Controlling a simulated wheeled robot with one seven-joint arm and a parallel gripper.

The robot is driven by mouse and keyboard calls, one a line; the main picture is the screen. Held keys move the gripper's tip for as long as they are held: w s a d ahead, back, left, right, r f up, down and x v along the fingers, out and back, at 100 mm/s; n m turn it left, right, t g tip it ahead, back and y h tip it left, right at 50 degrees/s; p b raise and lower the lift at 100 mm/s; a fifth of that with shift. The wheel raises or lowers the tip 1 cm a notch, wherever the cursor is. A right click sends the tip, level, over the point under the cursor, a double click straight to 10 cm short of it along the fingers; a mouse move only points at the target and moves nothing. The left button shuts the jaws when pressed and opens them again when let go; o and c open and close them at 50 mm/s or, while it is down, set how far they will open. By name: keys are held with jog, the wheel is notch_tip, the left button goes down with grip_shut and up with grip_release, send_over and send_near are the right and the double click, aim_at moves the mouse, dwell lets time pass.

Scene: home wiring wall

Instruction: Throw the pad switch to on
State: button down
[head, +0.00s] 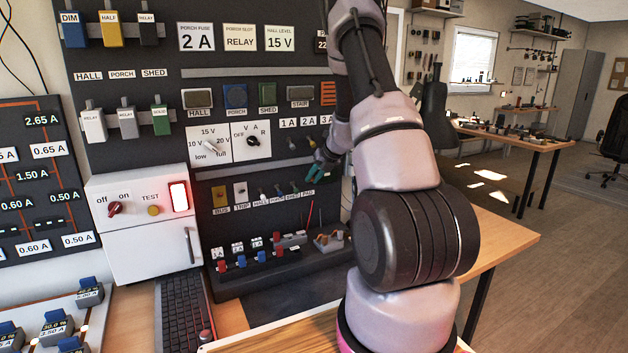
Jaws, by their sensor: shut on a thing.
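The pad switch is the rightmost of a row of small toggles low on the dark wall panel, above its PAD label (308,193). My gripper (313,174), with teal fingertips, reaches in from the upper right and is at this switch. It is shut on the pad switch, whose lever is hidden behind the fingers. I cannot tell which way the lever points.
Other toggles stand close on the left, including the hall switch (262,190). A white test box (140,225) with a red knob and lit red lamp is at left. Below are a ledge of small parts (270,262) and a keyboard (181,312).

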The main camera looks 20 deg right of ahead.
jog(key=shift+g, duration=0.3)
jog(key=c, duration=1.1)
grip_release()
jog(key=v, duration=1)
jog(key=shift+s+r, duration=0.2)
jog(key=shift+r, duration=0.15)
jog(key=shift+d, duration=0.1)
